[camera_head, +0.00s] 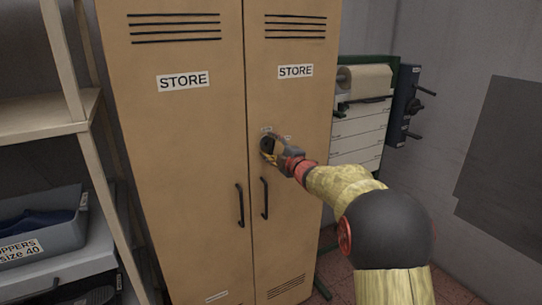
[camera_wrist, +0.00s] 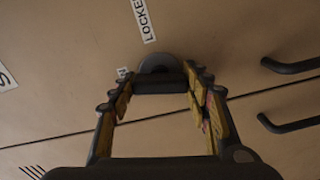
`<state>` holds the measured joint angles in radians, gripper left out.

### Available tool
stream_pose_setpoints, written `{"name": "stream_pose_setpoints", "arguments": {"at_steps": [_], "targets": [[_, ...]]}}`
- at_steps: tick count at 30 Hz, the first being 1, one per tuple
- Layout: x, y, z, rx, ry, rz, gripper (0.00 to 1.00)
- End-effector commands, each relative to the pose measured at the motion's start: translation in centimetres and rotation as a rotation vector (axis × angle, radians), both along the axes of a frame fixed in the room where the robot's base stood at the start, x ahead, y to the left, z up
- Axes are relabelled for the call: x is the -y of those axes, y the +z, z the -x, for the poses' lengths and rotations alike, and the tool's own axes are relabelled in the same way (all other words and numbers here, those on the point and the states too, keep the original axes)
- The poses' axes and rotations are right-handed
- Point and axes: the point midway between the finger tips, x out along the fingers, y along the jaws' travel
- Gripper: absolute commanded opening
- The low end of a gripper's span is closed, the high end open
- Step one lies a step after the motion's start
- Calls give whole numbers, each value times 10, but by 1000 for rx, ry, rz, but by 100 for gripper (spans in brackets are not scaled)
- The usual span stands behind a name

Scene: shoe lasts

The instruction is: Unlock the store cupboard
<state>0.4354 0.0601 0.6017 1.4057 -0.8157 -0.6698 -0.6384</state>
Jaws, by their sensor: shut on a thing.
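The tan store cupboard (camera_head: 195,125) stands upright with two doors, both closed, each with a STORE label. My gripper (camera_head: 267,148) is at the right door, near the middle seam and above the handles. In the wrist view my gripper (camera_wrist: 160,92) has its fingers on either side of a dark lock knob (camera_wrist: 158,62) and is shut on it. A LOCKED label (camera_wrist: 143,18) sits beside the knob, and a second label (camera_wrist: 122,72) is mostly hidden by a finger. I cannot tell which label the knob points to. The gripper largely hides the knob in the head view.
Two black door handles (camera_head: 240,205) (camera_head: 264,198) are below the gripper. A shelf rack (camera_head: 85,125) with a grey bin (camera_head: 45,240) stands left. A white drawer unit (camera_head: 357,135) with a paper roll (camera_head: 363,80) stands right, behind my arm.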

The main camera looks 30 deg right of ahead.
Motion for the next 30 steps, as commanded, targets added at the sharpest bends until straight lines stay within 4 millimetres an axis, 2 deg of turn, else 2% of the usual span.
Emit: {"name": "stream_pose_setpoints", "arguments": {"at_steps": [1, 12, 30], "targets": [[0, -5, 0, 0, 1, 35, 22], [-1, -3, 0, 6, 1, 214, 22], [-1, -2, 0, 6, 2, 254, 22]]}}
